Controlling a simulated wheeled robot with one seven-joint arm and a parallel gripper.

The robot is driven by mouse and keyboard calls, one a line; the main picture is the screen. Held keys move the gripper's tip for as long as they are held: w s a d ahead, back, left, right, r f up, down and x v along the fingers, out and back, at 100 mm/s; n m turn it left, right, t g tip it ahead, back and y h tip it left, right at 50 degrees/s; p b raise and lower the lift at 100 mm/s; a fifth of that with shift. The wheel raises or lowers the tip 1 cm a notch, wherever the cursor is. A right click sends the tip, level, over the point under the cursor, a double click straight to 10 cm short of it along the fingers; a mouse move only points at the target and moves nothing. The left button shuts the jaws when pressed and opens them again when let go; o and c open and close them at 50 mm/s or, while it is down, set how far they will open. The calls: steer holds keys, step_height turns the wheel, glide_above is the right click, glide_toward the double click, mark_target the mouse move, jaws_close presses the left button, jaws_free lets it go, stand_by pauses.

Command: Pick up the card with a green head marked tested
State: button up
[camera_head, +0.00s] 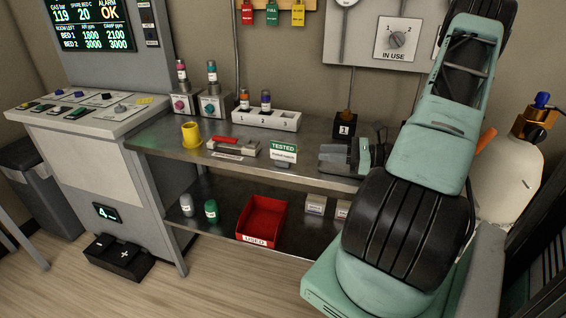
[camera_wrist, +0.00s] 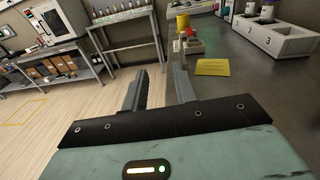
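The card with a green head marked TESTED (camera_head: 284,150) stands on the steel bench near its front edge in the head view. Its lower part is pale with small print. My gripper (camera_head: 343,158) is to the right of the card, low over the bench and apart from it. In the wrist view my gripper (camera_wrist: 160,92) has its two fingers spread with nothing between them. A yellow panel shows beyond the right finger (camera_wrist: 213,67); I cannot tell whether it is the card's back.
A red-and-grey tool (camera_head: 233,145) and a yellow cup (camera_head: 191,134) are left of the card. A white numbered block (camera_head: 266,120) stands behind. A red USED bin (camera_head: 262,219) sits on the lower shelf. A gas cylinder (camera_head: 507,170) stands at right.

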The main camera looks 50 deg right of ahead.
steer(key=s+d+m+h, duration=0.1)
steer(key=d+t, duration=0.1)
steer(key=shift+s+d+f+m+h, duration=0.3)
steer(key=shift+s+f+m+h, duration=0.1)
steer(key=p, duration=0.3)
glide_toward(283, 144)
steer(key=x, duration=0.4)
steer(key=shift+w+a+r, duration=0.1)
steer(key=shift+r, duration=0.05)
steer(key=shift+f+p+x, duration=0.2)
steer(key=shift+p+x, duration=0.9)
steer(key=shift+x, duration=1.8)
jaws_close()
